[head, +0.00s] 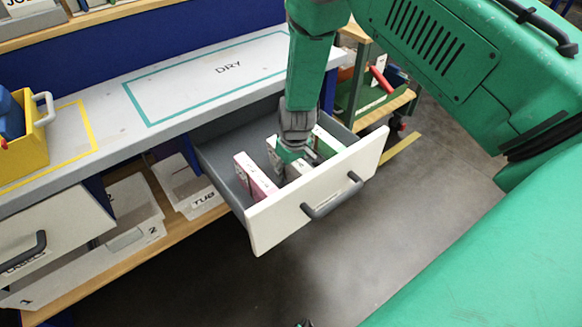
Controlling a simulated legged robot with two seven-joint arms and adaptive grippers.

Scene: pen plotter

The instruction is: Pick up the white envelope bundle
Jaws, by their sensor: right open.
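An open drawer (335,192) with a white front and grey inside holds several upright bundles. A pink bundle (256,180) stands at the left. A white bundle (298,169) stands in the middle, partly hidden by my gripper. A green-and-white bundle (326,143) stands to the right. My right gripper (290,153) reaches down into the drawer at the middle bundle and is open. Its fingertips are small and partly hidden, so I cannot tell whether they touch or straddle the white bundle.
The drawer's dark handle (332,196) sticks out in front. The worktop (190,62) marked DRY is above and behind the drawer. A yellow bin (33,140) sits at the left. Labelled bins (190,186) stand on a lower wooden shelf. The floor in front is clear.

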